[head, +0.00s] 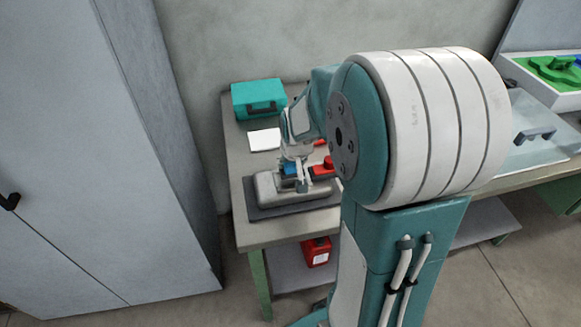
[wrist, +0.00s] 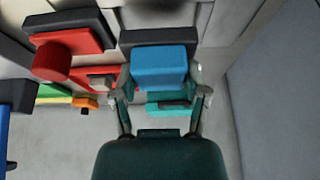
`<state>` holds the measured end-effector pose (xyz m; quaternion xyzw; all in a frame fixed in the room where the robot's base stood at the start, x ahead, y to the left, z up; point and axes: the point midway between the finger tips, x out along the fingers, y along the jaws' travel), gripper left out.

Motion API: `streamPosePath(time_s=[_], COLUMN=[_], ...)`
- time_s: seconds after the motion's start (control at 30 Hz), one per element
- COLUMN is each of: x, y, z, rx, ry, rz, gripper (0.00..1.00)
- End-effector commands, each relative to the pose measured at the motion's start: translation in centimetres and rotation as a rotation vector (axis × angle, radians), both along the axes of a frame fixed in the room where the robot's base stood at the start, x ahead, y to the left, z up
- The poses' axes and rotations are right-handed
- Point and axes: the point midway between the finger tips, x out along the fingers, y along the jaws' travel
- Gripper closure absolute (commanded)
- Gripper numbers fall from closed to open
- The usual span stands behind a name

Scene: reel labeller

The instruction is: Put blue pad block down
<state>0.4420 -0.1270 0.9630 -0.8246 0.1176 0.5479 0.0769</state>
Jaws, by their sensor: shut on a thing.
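The blue pad block (wrist: 160,68) is between the two fingers of my gripper (wrist: 162,92) in the wrist view, with a dark pad at its far side. My gripper is shut on it. In the head view, the blue block (head: 290,169) shows small at my gripper (head: 302,178), over the grey rounded machine body (head: 280,188). I cannot tell whether the block touches what lies under it. A red block with a round knob (head: 325,169) is just to its right; it also shows at the upper left of the wrist view (wrist: 65,52).
The machine is on a dark mat (head: 295,208) at the table's (head: 255,232) front. A white sheet (head: 265,139) and a teal case (head: 258,98) lie farther back. A grey cabinet (head: 95,150) stands left. A red container (head: 316,251) is on the lower shelf.

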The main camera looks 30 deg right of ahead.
Motion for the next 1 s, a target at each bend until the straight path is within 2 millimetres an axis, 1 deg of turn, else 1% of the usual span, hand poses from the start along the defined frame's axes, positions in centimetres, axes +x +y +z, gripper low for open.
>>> streamPosePath(time_s=[0.03, 0.13, 0.5, 0.53, 0.57, 0.6, 1.0], x=[-0.2, -0.2, -0.2, -0.2, -0.2, -0.2, -0.2], y=[0.1, 0.1, 0.1, 0.1, 0.1, 0.1, 0.1], z=[-1.1, -2.2, -2.6, -2.7, -2.6, -2.6, -2.6], rx=[0.002, 0.001, 0.001, 0.001, 0.001, 0.001, 0.001], ry=[0.008, 0.005, 0.004, 0.004, 0.003, 0.003, 0.003], rz=[0.0, 0.0, 0.0, 0.0, 0.0, 0.0, 0.0], gripper=[0.91, 0.91, 0.91, 0.37, 0.23, 0.07, 0.07])
